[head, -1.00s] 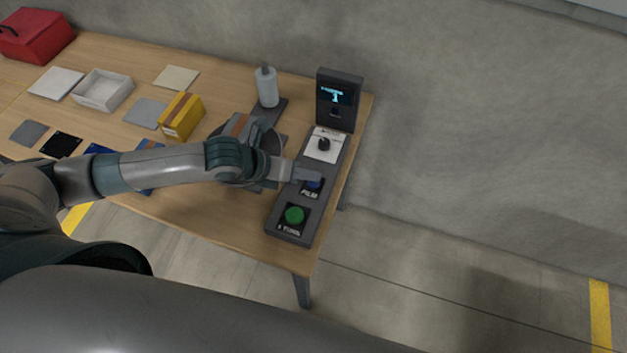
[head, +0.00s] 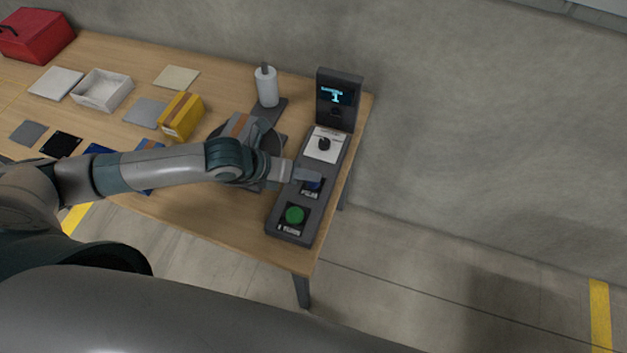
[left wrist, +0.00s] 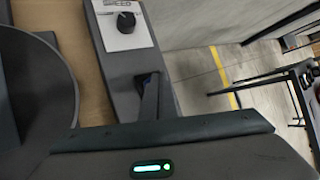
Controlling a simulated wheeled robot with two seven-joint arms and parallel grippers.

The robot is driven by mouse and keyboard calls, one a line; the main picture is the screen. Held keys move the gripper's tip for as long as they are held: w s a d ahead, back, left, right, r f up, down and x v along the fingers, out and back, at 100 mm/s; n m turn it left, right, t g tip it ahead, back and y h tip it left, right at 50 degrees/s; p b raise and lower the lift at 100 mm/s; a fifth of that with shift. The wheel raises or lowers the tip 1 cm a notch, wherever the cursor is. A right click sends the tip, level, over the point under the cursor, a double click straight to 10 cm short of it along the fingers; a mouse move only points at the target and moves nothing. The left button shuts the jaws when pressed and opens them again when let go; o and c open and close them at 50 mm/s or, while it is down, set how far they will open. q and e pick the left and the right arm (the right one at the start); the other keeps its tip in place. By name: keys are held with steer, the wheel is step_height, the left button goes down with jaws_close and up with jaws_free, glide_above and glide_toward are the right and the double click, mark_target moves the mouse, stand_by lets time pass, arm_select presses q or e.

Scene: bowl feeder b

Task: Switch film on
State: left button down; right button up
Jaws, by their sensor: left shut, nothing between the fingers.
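The dark control panel (head: 279,219) stands along the right end of the wooden table. The blue film switch (head: 312,184) sits in its middle, partly hidden by my left gripper (head: 318,178). The gripper is shut and empty, its tips over the switch; I cannot tell whether they touch it. In the left wrist view the shut fingers (left wrist: 150,95) reach down to the panel (left wrist: 123,70), and only a small bit of blue shows beside them. The switch's position cannot be read. My right gripper is not in view.
A green button (head: 295,215) is at the panel's near end. A black knob (head: 324,144) on a white plate and a lit display (head: 336,96) are at its far end.

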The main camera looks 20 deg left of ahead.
mark_target(308, 183)
arm_select(q)
steer(key=shift+f, duration=0.3)
stand_by(0.5)
steer(key=shift+r, duration=0.1)
steer(key=shift+r+p, duration=0.35)
steer(key=shift+p, duration=0.1)
steer(key=shift+r, duration=0.1)
step_height(308, 183, up, 5)
steer(key=p, duration=0.5)
steer(key=shift+r, duration=0.15)
steer(key=shift+r+p, duration=0.3)
